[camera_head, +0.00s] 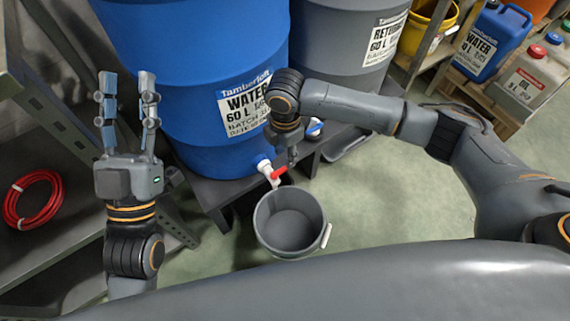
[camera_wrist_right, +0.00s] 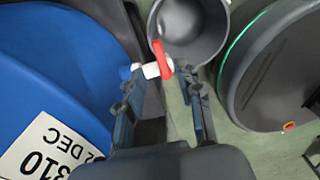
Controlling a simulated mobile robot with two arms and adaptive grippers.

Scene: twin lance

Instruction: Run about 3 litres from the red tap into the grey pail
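The red tap (camera_head: 275,174) has a white body and a red lever, and sticks out low on the blue water drum (camera_head: 235,60). It also shows in the right wrist view (camera_wrist_right: 161,58). The grey pail (camera_head: 290,222) stands upright on the floor below the tap. Its inside looks empty in the head view, and I see no stream. My right gripper (camera_head: 291,158) is just above the tap. My left gripper (camera_head: 127,92) is open and empty, pointing up, left of the drum.
A grey return drum (camera_head: 350,35) stands right of the blue one on a dark stand (camera_head: 225,190). A red hose coil (camera_head: 33,199) lies on the left shelf. A blue water can (camera_head: 491,40) and a grey can (camera_head: 527,82) stand at the right. Floor around the pail is clear.

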